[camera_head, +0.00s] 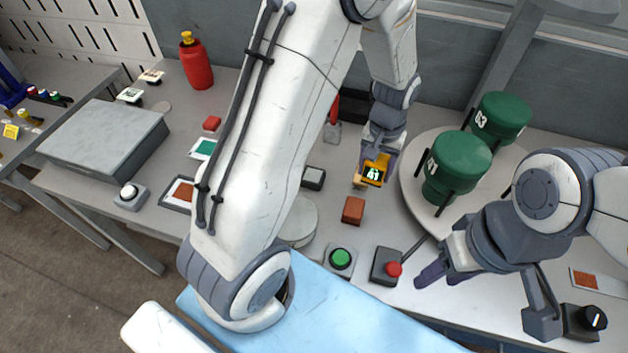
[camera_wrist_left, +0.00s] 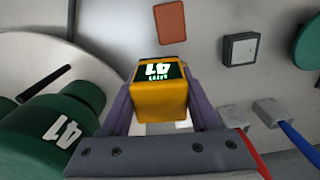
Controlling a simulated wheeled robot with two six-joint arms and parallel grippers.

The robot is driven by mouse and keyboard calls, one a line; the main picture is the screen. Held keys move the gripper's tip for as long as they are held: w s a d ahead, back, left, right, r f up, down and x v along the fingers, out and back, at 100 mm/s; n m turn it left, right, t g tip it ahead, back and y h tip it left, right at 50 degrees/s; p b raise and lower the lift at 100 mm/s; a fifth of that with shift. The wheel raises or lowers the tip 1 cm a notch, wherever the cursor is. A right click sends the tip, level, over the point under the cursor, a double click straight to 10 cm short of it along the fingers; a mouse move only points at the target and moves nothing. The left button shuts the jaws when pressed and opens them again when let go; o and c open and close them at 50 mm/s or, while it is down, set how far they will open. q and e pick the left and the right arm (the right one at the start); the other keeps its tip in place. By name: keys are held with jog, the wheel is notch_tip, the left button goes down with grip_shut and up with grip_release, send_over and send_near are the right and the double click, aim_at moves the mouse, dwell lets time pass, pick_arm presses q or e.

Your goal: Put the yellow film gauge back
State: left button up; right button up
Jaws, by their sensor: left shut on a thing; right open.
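The yellow film gauge (camera_head: 374,172) is a small yellow block with a dark display that reads 41. My left gripper (camera_head: 375,163) is shut on it, beside the left edge of the round turntable. In the left wrist view the yellow film gauge (camera_wrist_left: 160,97) sits between the two fingers of my left gripper (camera_wrist_left: 160,110), with its display showing. My right gripper (camera_head: 440,272) is open and empty at the lower right, near the red button box. I cannot tell which spot is the gauge's own place.
Green cylinders marked 41 (camera_head: 456,163) and 63 (camera_head: 502,115) stand on the round turntable (camera_head: 414,205). A grey box (camera_head: 103,140) and red bottle (camera_head: 196,62) stand left.

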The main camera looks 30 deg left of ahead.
pick_arm(q)
jog(key=a+r+n+b, duration=0.1)
jog(key=a+r, duration=0.3)
jog(key=a, duration=0.1)
jog(key=p, duration=0.2)
send_over(310, 177)
notch_tip(310, 177, down, 7)
jog(key=shift+d+r, duration=0.1)
jog(key=shift+r, duration=0.05)
jog(key=shift+f, duration=0.2)
notch_tip(310, 177, down, 3)
jog(key=shift+f+p, duration=0.1)
jog(key=shift+p, duration=0.4)
jog(key=shift+f, duration=0.4)
pick_arm(e)
jog(key=shift+s+d+r, duration=0.1)
jog(key=shift+r, duration=0.4)
pick_arm(q)
jog(key=shift+f, duration=0.1)
pick_arm(e)
jog(key=shift+f, duration=0.1)
pick_arm(q)
jog(key=o, duration=1.2)
